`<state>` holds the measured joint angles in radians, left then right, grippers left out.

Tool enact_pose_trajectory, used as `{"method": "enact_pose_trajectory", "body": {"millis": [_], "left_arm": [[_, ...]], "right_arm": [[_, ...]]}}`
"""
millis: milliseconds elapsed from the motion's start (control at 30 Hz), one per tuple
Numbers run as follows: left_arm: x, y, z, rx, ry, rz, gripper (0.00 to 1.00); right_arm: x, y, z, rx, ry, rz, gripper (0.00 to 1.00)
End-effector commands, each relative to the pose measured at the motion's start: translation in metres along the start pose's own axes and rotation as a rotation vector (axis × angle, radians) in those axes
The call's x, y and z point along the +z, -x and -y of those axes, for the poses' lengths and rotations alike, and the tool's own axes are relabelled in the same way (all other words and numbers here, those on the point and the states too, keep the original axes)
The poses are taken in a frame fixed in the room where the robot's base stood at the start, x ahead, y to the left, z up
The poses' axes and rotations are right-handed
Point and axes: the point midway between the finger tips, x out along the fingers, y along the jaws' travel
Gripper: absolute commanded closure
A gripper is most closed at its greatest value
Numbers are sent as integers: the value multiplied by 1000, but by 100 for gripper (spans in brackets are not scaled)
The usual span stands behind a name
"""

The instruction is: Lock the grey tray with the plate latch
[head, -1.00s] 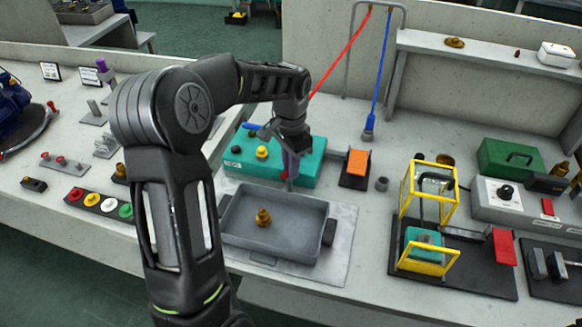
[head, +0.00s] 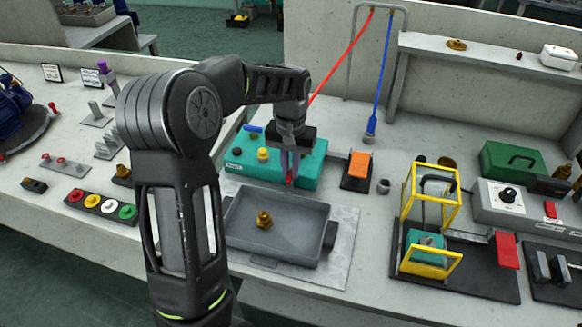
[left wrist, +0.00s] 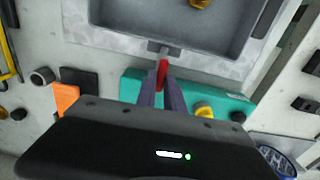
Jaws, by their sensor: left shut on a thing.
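The grey tray (head: 315,247) sits on a pale plate (head: 343,262), with a brass fitting (head: 264,220) inside it. It also shows at the top of the left wrist view (left wrist: 135,16). The plate latch shows as a red handle (left wrist: 162,70) on a small grey piece (left wrist: 157,47) at the plate's edge, next to the tray wall. My left gripper (head: 291,177) points down behind the tray, its fingers shut on the red handle. The fingers hide part of the handle. Whether the latch engages the tray, I cannot tell. My right gripper is not in view.
A teal box (head: 310,165) with knobs stands close behind the latch. An orange-topped block (head: 359,165) and a small grey cup (head: 383,186) stand to its right. A yellow frame (head: 432,190) stands farther right. Coloured buttons (head: 108,206) lie left of my arm.

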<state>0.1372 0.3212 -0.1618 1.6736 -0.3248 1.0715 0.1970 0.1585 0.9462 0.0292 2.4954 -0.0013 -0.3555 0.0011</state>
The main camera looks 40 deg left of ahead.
Motion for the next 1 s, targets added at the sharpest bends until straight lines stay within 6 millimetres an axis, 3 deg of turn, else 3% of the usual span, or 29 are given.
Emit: {"method": "enact_pose_trajectory", "body": {"millis": [433, 467, 700, 1000], "left_arm": [[-1, 1, 0, 0, 14, -3, 100], [-1, 1, 0, 0, 14, -3, 85], [0, 0, 0, 0, 12, -2, 65], [0, 2, 0, 0, 11, -1, 65]], "right_arm": [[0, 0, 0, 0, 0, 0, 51], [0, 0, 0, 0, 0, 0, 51], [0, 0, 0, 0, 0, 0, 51], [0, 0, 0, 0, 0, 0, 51]]}}
